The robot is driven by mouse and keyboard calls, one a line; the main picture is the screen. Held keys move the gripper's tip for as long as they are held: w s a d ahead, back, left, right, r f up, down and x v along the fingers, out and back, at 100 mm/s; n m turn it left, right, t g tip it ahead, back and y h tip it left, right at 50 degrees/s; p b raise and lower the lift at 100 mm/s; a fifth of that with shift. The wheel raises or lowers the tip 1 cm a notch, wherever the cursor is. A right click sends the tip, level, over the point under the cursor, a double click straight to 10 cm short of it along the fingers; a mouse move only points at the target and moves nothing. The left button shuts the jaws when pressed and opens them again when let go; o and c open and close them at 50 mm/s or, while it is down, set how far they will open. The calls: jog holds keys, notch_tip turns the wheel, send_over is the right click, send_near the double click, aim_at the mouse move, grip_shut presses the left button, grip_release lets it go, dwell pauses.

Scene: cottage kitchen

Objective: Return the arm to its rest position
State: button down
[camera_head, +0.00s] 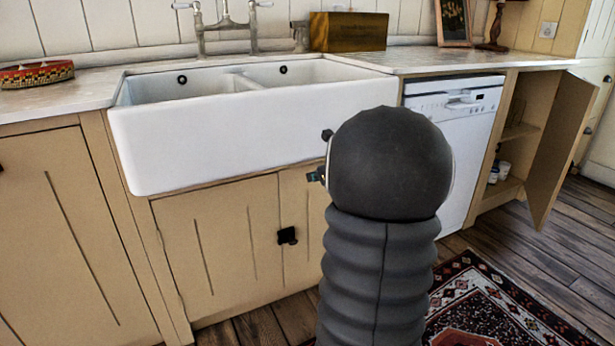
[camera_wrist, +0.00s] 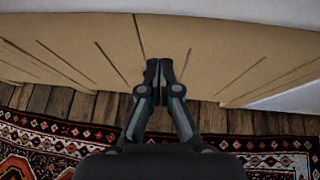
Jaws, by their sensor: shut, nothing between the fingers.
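My gripper (camera_wrist: 159,72) shows in the wrist view with its two fingers together and nothing between them. It points toward the tan cabinet doors below the sink (camera_wrist: 80,45), with the wood floor and rug beneath it. In the head view my dark, ribbed arm stands in front of the white double sink (camera_head: 250,135) and hides part of the cabinet and the dishwasher edge. The gripper's fingers are mostly hidden behind the arm in that view; only a small piece shows at its left side.
The white dishwasher (camera_head: 458,135) is right of the sink. Beyond it a cabinet door (camera_head: 562,145) stands open into the room. A patterned rug (camera_head: 490,305) lies on the wood floor (camera_head: 575,245). A wooden box (camera_head: 348,32) and a red basket (camera_head: 37,74) are on the counter.

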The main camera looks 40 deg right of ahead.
jog(key=shift+a+v, duration=0.2)
jog(key=shift+v, duration=0.7)
jog(key=shift+a+v, duration=0.2)
jog(key=shift+v, duration=0.7)
jog(key=shift+a+v, duration=0.2)
jog(key=shift+v, duration=0.7)
jog(key=shift+w, duration=0.15)
